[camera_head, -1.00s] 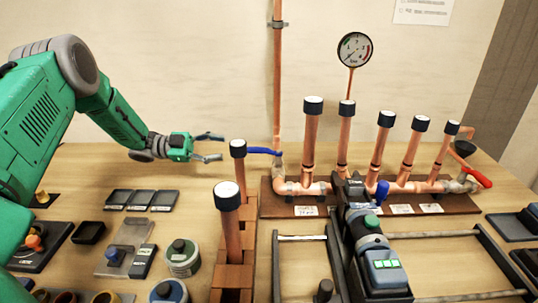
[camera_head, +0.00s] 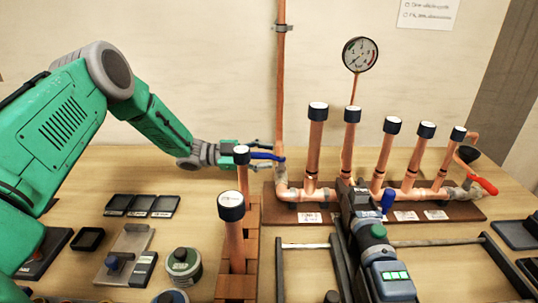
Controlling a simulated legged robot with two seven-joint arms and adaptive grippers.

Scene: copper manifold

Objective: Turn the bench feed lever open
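The bench feed lever is the blue lever (camera_head: 266,156) on the valve at the left end of the copper manifold (camera_head: 330,192), at the foot of the tall riser pipe. It points left from the valve. My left gripper (camera_head: 264,155) is at the lever, with its dark fingers apart and one above the lever. The lower finger is partly hidden behind a black-capped copper pipe, so contact is unclear. The red lever (camera_head: 484,185) is at the manifold's right end. My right gripper is not in view.
Two capped copper pipes stand in a wooden rack (camera_head: 236,270) in front of my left gripper. A tool with a green display (camera_head: 388,270) lies before the manifold. A pressure gauge (camera_head: 360,54) is behind. Small black trays (camera_head: 141,205) lie left.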

